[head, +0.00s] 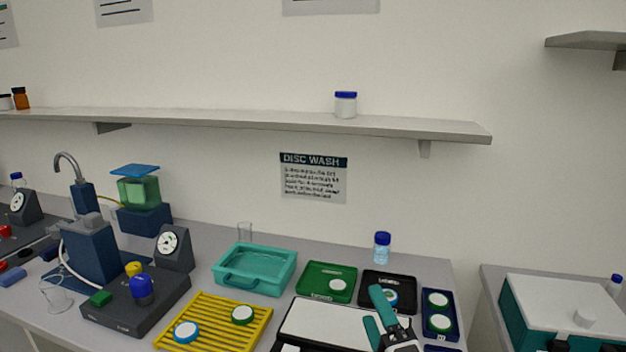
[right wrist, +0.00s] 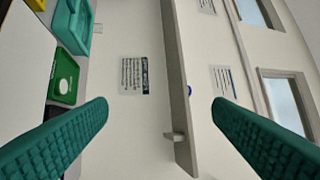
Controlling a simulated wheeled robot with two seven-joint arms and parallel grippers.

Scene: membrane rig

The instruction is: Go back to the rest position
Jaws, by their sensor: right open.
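My right gripper (head: 384,318) shows at the bottom of the head view, its two teal fingers apart with nothing between them. It is above the bench, in front of the black tray (head: 404,279) and beside the white board (head: 318,322). In the right wrist view the open fingers (right wrist: 160,125) point toward the wall, with the wall sign and shelf seen between them. My left gripper is not in the head view.
A green tray (head: 313,287) and a dark blue rack (head: 430,307), both with discs, flank the black tray. A yellow rack (head: 225,310), a teal basin (head: 270,257) and a dark rig (head: 115,317) stand left. A bottle (head: 382,250) stands behind. A shelf (head: 250,121) overhangs the bench.

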